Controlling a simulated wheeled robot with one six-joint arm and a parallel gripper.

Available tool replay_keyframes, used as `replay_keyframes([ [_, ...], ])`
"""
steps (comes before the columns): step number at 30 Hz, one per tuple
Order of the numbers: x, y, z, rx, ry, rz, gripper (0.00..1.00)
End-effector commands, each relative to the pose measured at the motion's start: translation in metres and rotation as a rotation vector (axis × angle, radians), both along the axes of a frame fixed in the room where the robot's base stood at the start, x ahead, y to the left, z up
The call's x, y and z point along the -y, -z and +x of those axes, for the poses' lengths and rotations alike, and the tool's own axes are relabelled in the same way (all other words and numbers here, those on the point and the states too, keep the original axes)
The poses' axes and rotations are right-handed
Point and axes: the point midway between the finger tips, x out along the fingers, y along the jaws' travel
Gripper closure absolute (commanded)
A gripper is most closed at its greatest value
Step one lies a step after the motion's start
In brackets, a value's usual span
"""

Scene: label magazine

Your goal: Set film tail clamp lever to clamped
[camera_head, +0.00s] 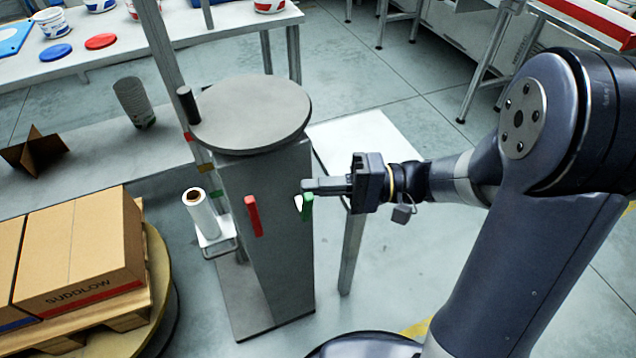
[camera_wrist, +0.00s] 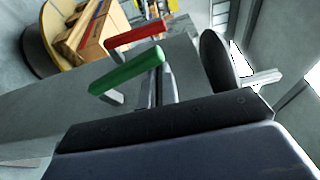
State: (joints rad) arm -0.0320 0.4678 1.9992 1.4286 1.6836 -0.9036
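A grey machine column (camera_head: 275,250) with a round grey top carries two bar-shaped lever handles, one red (camera_head: 253,215) and one green (camera_head: 307,207). Which of them is the film tail clamp lever I cannot tell. My gripper (camera_head: 305,185) reaches in from the right, its fingertips just above the green handle's upper end. In the wrist view the green handle (camera_wrist: 128,72) crosses in front of my fingers, with the red handle (camera_wrist: 135,38) beyond it. I see no clear grip on either handle; contact and the finger gap are unclear.
A white film roll (camera_head: 200,213) stands on a small bracket left of the column. A cardboard box (camera_head: 80,250) sits on a pallet at the left. A white table (camera_head: 365,145) is behind my gripper.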

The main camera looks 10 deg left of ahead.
Motion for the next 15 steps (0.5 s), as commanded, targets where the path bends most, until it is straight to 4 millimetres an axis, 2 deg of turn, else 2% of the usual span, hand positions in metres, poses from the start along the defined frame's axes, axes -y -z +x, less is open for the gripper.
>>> replay_keyframes([
  [5,0.008,0.000,0.002,0.000,0.001,0.000,1.00],
  [15,0.063,0.000,0.015,0.000,0.005,0.000,1.00],
])
